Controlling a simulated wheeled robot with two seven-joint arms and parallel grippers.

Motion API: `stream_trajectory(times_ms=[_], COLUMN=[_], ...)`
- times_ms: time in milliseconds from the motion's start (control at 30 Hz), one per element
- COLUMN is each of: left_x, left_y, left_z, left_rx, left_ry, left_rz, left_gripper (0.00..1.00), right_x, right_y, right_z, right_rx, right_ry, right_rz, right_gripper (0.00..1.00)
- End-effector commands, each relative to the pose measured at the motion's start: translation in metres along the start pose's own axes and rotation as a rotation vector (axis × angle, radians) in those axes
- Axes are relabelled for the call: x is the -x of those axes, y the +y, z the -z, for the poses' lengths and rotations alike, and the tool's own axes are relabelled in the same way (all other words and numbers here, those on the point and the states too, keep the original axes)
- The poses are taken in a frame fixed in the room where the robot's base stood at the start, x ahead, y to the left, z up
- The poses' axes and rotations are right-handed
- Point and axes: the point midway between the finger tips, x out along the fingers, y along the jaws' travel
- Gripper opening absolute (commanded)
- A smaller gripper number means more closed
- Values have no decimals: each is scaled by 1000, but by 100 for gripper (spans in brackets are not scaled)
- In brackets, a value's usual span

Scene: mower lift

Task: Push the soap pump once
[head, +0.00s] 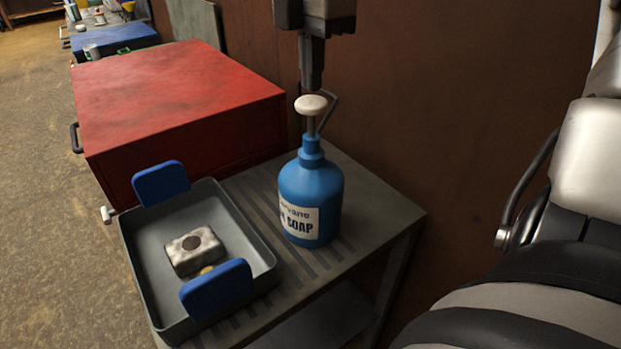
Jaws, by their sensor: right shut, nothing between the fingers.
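The soap pump is a blue bottle (310,190) with a white label that reads "SOAP" in part. It stands upright on a grey slatted shelf. Its round white pump head (310,105) sits on a thin metal stem, which shows above the blue collar. My right gripper (312,88) points straight down from the top of the head view, its fingers shut and empty. The fingertips are right above the pump head, very near its top. I cannot tell whether they touch it. My left gripper is not in view.
A grey tray (128,255) with blue handles stands left of the bottle and holds a pale bar-shaped block (194,250). A red cabinet (170,95) stands behind the tray. The grey shelf (375,205) has a bare right corner. A brown wall (430,110) rises behind.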

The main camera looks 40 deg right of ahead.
Motion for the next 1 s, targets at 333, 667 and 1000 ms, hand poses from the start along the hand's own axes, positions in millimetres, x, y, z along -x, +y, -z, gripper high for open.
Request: stream_trajectory(times_ms=[333,667,1000], left_x=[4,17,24], left_y=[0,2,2], left_z=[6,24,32], left_rx=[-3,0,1], left_ry=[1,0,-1], left_rz=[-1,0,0], left_gripper=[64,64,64], right_x=[9,43,61], right_y=[0,0,0], right_z=[0,0,0], right_rx=[0,-1,0], right_ry=[-1,-1,-1], right_rz=[-1,-2,0], right_gripper=[0,0,0])
